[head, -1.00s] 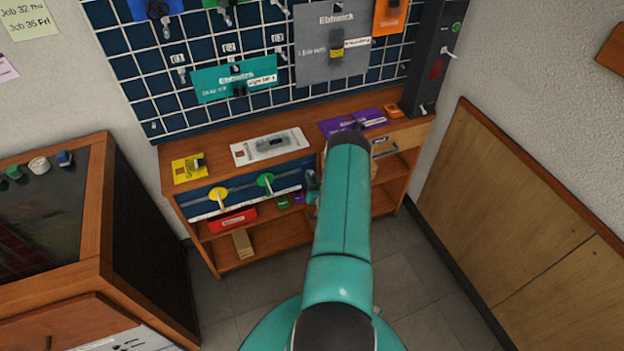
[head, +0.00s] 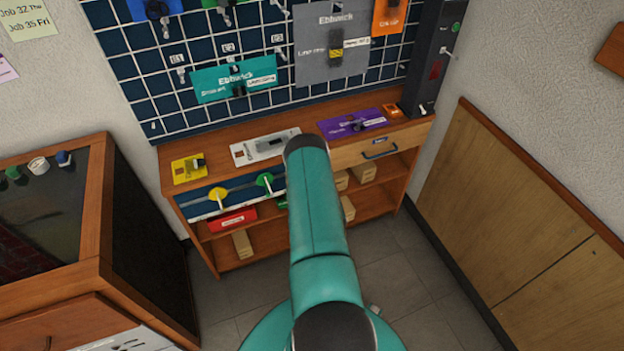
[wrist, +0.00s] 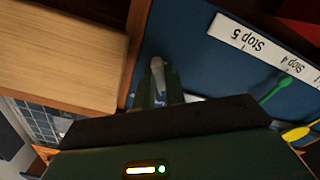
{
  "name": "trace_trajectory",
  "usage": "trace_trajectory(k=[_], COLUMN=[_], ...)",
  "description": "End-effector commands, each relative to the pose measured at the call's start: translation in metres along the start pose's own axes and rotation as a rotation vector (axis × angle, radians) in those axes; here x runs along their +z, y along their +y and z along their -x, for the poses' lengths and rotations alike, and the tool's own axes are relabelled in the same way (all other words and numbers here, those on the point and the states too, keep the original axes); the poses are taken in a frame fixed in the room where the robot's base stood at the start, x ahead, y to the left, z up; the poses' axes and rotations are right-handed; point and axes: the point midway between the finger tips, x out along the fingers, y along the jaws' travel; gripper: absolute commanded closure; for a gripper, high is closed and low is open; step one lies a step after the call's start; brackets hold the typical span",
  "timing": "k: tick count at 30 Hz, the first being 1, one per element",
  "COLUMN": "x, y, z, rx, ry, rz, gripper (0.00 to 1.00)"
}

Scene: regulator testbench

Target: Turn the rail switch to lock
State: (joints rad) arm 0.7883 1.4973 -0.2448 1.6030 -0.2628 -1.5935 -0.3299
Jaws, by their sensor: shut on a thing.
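The blue rail panel on the bench front (head: 240,194) carries a yellow knob (head: 218,194) and a green knob (head: 264,180). In the wrist view the panel (wrist: 195,55) has a white strip reading "Stop 5" and "Stop 4", with the green knob (wrist: 287,82) and yellow knob (wrist: 298,132) at the right. My gripper (wrist: 158,85) is at the panel's end near "Stop 5", shut on a small grey-tipped piece (wrist: 157,65). I cannot tell for certain whether this is the rail switch, or its setting. In the head view my arm hides the gripper.
A wooden drawer with a blue handle (head: 380,154) is right of my arm, above shelves holding wooden blocks. Yellow (head: 189,168), white (head: 262,147) and purple (head: 352,123) plates lie on the bench top. A dark cabinet (head: 120,220) stands at the left.

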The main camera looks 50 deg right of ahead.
Motion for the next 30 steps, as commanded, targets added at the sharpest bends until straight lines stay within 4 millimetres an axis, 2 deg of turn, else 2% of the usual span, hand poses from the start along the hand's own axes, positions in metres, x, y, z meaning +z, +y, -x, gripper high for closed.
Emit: trace_trajectory(k=[12,28,29,30], x=[-0.0001,0.0,0.0001,0.0001], y=[0.0004,0.0006,0.0006,0.0006], z=[0.0007,0.0008,0.0008,0.0007], rx=[0.001,0.001,0.001,0.001], ry=[0.001,0.001,0.0,0.0], rz=[0.201,0.225,0.225,0.225], gripper=[1.0,1.0,0.84,0.76])
